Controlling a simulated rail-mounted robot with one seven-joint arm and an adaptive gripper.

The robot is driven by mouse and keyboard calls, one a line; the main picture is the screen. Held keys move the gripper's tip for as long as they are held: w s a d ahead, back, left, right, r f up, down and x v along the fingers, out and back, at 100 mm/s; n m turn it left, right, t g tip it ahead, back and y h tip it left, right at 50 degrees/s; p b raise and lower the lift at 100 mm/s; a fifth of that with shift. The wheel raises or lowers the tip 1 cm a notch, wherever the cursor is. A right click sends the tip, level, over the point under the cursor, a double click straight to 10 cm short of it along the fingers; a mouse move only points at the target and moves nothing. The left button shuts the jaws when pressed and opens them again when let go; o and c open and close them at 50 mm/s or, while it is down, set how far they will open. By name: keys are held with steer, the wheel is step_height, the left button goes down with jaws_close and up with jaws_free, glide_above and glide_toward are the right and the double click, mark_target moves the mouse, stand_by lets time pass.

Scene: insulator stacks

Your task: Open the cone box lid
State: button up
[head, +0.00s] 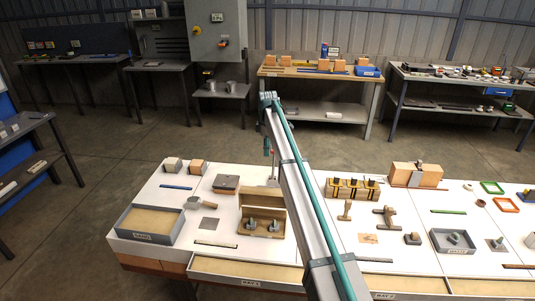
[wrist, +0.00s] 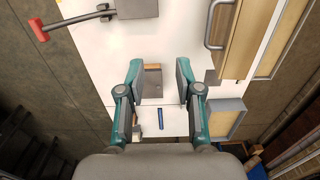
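The cone box (head: 277,231) is a wooden box on the white table in the head view, left of my arm. In the wrist view the wooden box (wrist: 262,30) is at the upper right, with a grey bar handle (wrist: 212,27) on the near side of the raised lid. My gripper (wrist: 158,72) is open and empty, above the table, left of and apart from the handle.
A brown block with a grey top (head: 226,184) lies left of the box; a sand tray (head: 122,222) is at the table's left end. A grey fixture (wrist: 135,8) with a red-handled lever (wrist: 39,31) is beyond my gripper. A small dark bar (head: 215,244) lies in front.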

step_height(320, 180, up, 9)
steer(key=shift+r, duration=0.2)
stand_by(0.4)
